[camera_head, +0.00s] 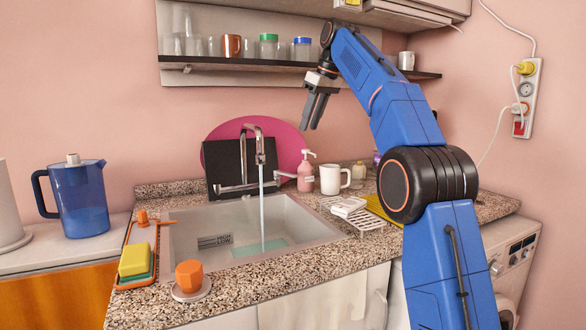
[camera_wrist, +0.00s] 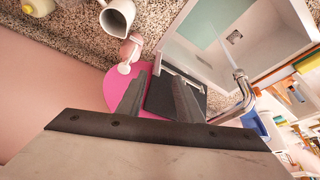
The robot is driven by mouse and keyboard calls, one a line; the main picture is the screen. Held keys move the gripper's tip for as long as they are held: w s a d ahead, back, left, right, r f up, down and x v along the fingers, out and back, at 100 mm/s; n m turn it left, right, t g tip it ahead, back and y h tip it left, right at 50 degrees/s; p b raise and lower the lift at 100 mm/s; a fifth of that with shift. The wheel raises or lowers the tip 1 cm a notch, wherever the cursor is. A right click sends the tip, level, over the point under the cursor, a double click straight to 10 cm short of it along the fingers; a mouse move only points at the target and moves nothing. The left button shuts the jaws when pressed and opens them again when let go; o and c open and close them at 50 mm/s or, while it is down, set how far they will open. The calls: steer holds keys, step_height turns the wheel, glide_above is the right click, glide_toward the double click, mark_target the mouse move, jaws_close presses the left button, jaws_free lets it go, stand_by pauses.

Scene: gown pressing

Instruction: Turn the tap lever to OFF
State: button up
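The chrome tap (camera_head: 258,150) stands behind the sink, with water running from its spout into the basin. A thin silver bar (camera_head: 286,174) reaches right from the tap base toward the soap bottle; it looks like the lever. The tap also shows at the right in the wrist view (camera_wrist: 243,92). My gripper (camera_head: 310,127) hangs above and right of the tap, below the shelf, pointing down, clear of everything. In the wrist view my gripper (camera_wrist: 155,95) has its two fingers apart with nothing between them. I cannot read any OFF mark.
A pink soap bottle (camera_head: 306,172) and white mug (camera_head: 334,179) stand right of the tap. A black board (camera_head: 222,162) and magenta disc (camera_head: 290,139) stand behind it. The shelf (camera_head: 270,65) with jars hangs above. The sink (camera_head: 185,233) lies in front.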

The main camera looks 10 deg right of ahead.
mark_target(293, 174)
steer(key=x, duration=1.7)
steer(key=shift+w+a+f, duration=0.2)
steer(key=shift+w+a, duration=0.1)
steer(key=shift+w, duration=0.25)
jaws_close()
